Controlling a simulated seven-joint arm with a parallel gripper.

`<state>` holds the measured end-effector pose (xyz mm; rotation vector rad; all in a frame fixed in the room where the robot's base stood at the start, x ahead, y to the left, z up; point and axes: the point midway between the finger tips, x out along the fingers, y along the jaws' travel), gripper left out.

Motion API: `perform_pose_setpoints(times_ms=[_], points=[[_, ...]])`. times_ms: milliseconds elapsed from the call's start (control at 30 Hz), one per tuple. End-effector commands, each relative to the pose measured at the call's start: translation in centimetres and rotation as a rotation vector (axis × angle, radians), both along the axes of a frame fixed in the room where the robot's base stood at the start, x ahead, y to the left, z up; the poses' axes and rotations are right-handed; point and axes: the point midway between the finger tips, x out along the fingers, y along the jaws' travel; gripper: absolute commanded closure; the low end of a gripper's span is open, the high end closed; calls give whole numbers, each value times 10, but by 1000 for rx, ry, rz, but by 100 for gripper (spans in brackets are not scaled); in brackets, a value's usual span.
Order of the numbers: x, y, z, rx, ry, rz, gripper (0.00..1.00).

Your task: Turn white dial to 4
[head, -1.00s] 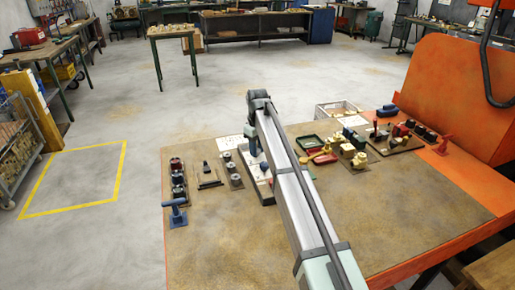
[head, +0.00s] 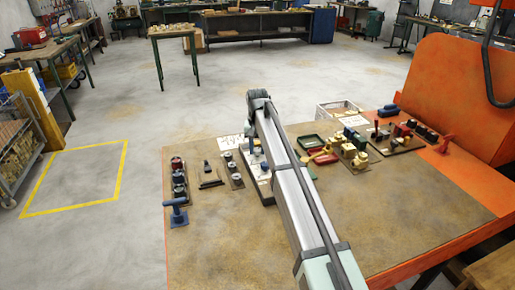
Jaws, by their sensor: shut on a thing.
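My gripper (head: 250,147) is only partly in view, to the left of my arm's far end, low over a white-topped panel with a dark base (head: 265,196). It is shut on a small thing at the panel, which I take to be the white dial. My arm covers much of this panel, and the fingertips, the dial's pointer and its numbers are too small or hidden to read.
Right of my arm are brass fittings (head: 355,148) and a green tray (head: 312,141). The table's front (head: 220,245) is clear.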

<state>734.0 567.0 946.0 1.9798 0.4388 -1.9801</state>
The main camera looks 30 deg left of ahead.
Motion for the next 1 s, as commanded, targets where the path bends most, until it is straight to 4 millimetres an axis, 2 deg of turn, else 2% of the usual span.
perform_pose_setpoints(times_ms=[300,700,733,967,1000], points=[[0,0,0,0,0,-66,96],[0,0,0,0,0,-69,96],[0,0,0,0,0,-69,63],[0,0,0,0,0,-68,41],[0,0,0,0,0,-68,40]])
